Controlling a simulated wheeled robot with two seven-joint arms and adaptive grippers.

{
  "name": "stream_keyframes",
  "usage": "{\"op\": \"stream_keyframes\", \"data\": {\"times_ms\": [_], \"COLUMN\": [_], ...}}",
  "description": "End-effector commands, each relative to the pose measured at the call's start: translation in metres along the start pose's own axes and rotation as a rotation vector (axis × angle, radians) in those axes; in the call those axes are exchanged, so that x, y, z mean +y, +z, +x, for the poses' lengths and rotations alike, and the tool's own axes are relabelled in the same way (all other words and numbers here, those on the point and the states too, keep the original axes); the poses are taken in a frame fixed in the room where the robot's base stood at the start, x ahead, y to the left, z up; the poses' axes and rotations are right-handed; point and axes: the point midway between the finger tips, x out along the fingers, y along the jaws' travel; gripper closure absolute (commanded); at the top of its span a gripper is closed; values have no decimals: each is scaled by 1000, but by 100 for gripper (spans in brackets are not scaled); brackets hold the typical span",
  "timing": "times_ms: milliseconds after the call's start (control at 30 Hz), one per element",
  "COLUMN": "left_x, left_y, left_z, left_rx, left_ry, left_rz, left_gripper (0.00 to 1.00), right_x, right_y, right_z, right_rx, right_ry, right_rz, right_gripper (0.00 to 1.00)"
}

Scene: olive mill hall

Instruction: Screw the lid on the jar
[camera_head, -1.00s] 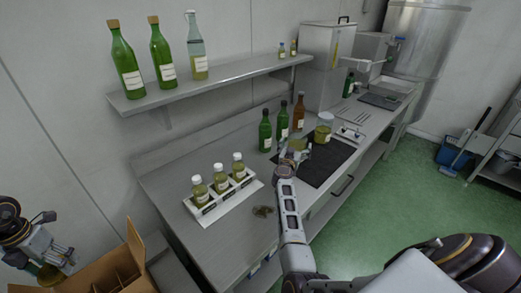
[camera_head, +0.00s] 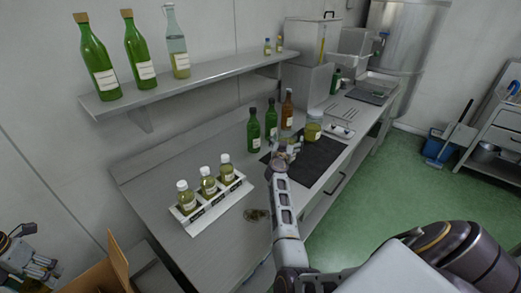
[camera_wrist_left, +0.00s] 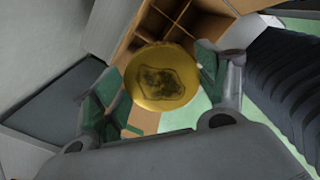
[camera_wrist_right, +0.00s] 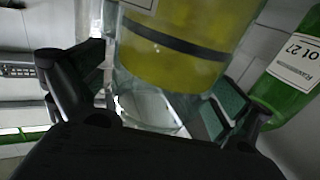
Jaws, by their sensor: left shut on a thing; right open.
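My left gripper (camera_head: 36,268) is at the lower left of the head view. In the left wrist view it is shut on a round gold lid (camera_wrist_left: 160,77) with a dark emblem, held between its green pads above a divided cardboard box. My right gripper (camera_head: 288,146) is over the counter by the dark mat. In the right wrist view its fingers are open, with a glass jar (camera_wrist_right: 172,62) of yellow-green contents close in front of and between them. The jar's top is out of that view. In the head view the gripper area is too small to tell whether the fingers touch glass.
A jar with yellow contents (camera_head: 313,131) stands on the dark mat (camera_head: 318,163). Green bottles (camera_head: 253,132) stand behind my right gripper. A white rack (camera_head: 236,190) holds three small bottles. A cardboard box (camera_head: 118,262) is at the lower left. A shelf (camera_head: 190,83) with bottles hangs above.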

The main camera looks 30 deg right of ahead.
Motion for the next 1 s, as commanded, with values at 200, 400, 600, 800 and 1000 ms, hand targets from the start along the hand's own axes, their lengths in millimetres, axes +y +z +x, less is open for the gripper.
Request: {"op": "stream_keyframes", "data": {"times_ms": [200,400,600,800,1000], "left_x": [0,0,0,0,0], "left_y": [0,0,0,0,0], "left_z": [0,0,0,0,0], "left_rx": [0,0,0,0,0], "left_ry": [0,0,0,0,0], "left_rz": [0,0,0,0,0], "left_gripper": [43,43,43,43,43], "right_x": [0,0,0,0,0], "right_y": [0,0,0,0,-4], "right_z": [0,0,0,0,1], "right_rx": [0,0,0,1,6], "right_ry": [0,0,0,0,-1], "right_rz": [0,0,0,0,1], "right_gripper": [17,42,68,94,96]}}
